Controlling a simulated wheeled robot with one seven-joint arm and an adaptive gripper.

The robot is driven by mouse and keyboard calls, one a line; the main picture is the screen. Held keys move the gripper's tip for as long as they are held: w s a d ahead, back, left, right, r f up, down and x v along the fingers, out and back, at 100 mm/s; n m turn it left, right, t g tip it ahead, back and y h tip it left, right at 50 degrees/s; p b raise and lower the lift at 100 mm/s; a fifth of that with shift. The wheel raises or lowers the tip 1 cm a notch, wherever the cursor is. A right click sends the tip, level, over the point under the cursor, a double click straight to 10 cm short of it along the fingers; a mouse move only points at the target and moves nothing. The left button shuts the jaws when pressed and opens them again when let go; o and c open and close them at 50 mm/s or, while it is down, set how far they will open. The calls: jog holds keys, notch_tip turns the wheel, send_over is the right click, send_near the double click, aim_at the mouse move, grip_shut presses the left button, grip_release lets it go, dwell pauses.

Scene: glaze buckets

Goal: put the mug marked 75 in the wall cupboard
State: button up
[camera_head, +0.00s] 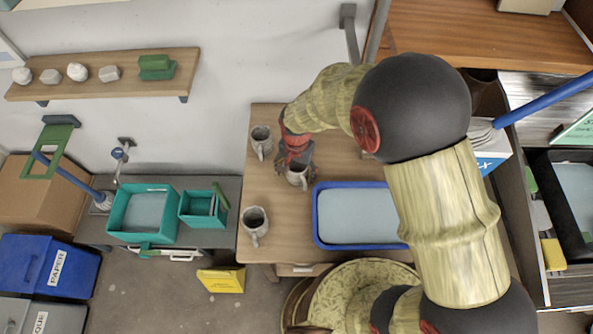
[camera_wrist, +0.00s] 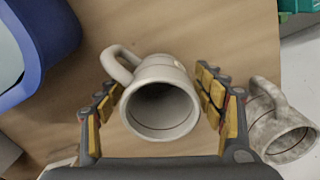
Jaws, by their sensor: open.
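Three grey mugs stand on the wooden table (camera_head: 270,190). The middle mug (camera_head: 298,178) is at my gripper (camera_head: 299,165). In the wrist view this mug (camera_wrist: 160,100) sits between my open fingers (camera_wrist: 162,112), its mouth facing the camera and its handle at upper left. A gap shows beside the fingers. In the head view the other mugs stand at the back left (camera_head: 262,139) and front left (camera_head: 255,222). No number is readable on any mug. I cannot make out the wall cupboard.
A blue-rimmed tray (camera_head: 316,215) is right of the middle mug. A wall shelf (camera_head: 100,80) holds several stones and a green block. Teal buckets (camera_head: 143,212) stand on a grey bench at left. A wooden surface (camera_head: 480,35) is at upper right. My arm hides much of the right side.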

notch_tip(320, 180, up, 12)
jog(key=p, duration=0.1)
jog(key=shift+r+p, duration=0.2)
jog(key=shift+p, duration=0.1)
dwell(0.4)
jog(key=s+d+r+n+t, duration=0.2)
jog(key=s+d+r+t, duration=0.1)
jog(key=d+r, duration=1.1)
jog(key=s+d+r+n+t, duration=0.1)
jog(key=s+d+r, duration=0.3)
jog(key=s, duration=0.2)
jog(key=s+d+r+t, duration=0.1)
jog(key=s+d+r, duration=0.3)
jog(key=s+r, duration=0.1)
jog(key=shift+s+r+n+t, duration=0.2)
jog(key=shift+s+n+t, duration=0.15)
jog(key=shift+s, duration=0.2)
